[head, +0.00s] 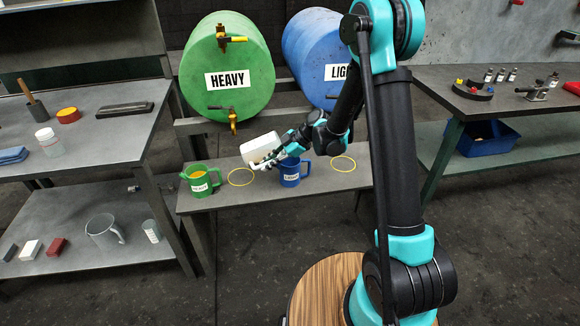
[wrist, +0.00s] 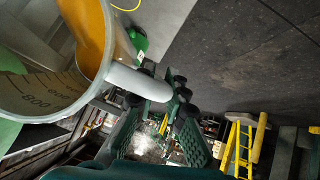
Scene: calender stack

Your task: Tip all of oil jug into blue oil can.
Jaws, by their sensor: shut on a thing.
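The oil jug (head: 261,147) is whitish and held tilted above the bench, just left of and above the blue oil can. In the wrist view the jug (wrist: 52,112) is clear with graduation marks, and orange oil lies along one side inside. My gripper (head: 270,160) is shut on the jug's pale handle (wrist: 140,84); its fingers (wrist: 160,110) show in the wrist view. The blue oil can (head: 291,174) stands upright on the bench with a white label. Its opening is partly hidden by my gripper, and I cannot tell whether oil is falling into it.
Yellow rings (head: 241,177) (head: 343,164) mark the bench (head: 225,203) beside the blue can. Green (head: 227,65) and blue (head: 314,50) drums lie behind. Side tables stand left and right.

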